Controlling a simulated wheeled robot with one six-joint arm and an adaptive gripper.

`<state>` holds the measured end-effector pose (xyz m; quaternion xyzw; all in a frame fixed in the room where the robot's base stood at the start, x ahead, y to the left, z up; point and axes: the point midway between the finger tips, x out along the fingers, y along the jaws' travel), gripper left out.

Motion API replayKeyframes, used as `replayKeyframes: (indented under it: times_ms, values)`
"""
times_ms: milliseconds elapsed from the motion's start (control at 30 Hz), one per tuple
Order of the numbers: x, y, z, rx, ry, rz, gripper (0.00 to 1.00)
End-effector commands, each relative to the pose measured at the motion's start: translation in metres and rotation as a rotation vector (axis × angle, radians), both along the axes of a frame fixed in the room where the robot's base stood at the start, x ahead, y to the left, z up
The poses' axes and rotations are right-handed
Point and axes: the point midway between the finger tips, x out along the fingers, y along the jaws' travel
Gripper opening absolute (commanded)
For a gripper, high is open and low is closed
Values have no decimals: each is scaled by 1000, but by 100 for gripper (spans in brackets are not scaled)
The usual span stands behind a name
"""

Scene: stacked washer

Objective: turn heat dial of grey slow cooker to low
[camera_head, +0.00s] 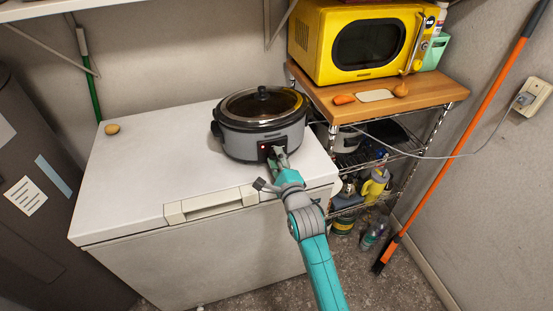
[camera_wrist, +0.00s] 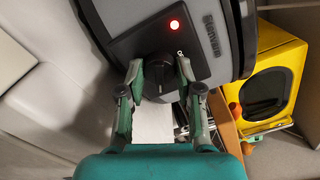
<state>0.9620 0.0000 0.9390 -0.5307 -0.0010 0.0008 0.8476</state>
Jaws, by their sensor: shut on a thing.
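The grey slow cooker (camera_head: 240,138) with a black base and dark glass lid stands on the white chest freezer, near its right end. Its black heat dial (camera_wrist: 158,76) sits on a dark front panel below a lit red light (camera_wrist: 174,25). My gripper (camera_wrist: 157,72) is at the dial, with one finger on each side, shut on it. In the head view my gripper (camera_head: 279,156) covers most of the dial. The dial's pointer and most of its markings are hidden or too small to read.
The white freezer top (camera_head: 160,150) is mostly clear, with a potato-like item (camera_head: 112,129) at the left. A yellow microwave (camera_head: 350,42) stands on a wooden-topped wire rack to the right. A cord (camera_head: 440,156) runs to the wall outlet. An orange pole (camera_head: 450,145) leans there.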

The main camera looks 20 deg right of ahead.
Motion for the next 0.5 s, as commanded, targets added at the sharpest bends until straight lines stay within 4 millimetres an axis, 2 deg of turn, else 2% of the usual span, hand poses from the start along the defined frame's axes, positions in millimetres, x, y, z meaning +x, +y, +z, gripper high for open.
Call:
replayKeyframes:
  times_ms: [500]
  values:
    - [0, -1, -2, 72, 3, -1, 0]
